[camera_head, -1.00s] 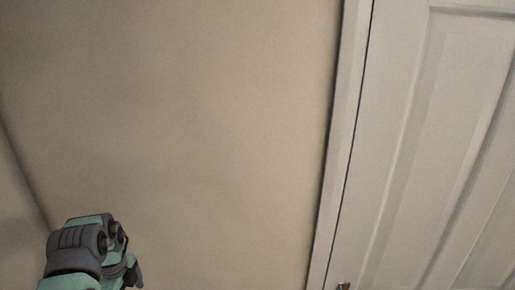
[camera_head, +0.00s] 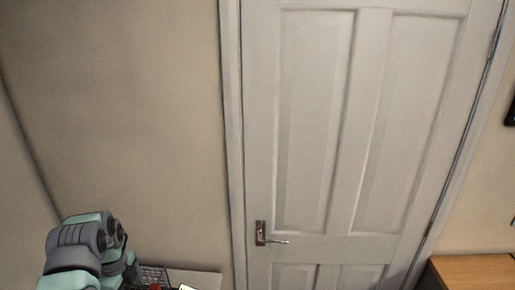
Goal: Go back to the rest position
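Part of my arm (camera_head: 85,252), grey and teal, shows at the lower left of the head view, in front of the beige wall. The end of the arm runs out of the bottom of the picture, and my gripper is not in view. No servo or wiring can be made out.
A white panelled door (camera_head: 318,130) with a metal handle (camera_head: 262,234) fills the middle and right. A wooden surface (camera_head: 475,270) shows at the lower right. Beside my arm at the bottom are a dark grid-like item (camera_head: 155,273) and a pale surface (camera_head: 198,279), both partly cut off.

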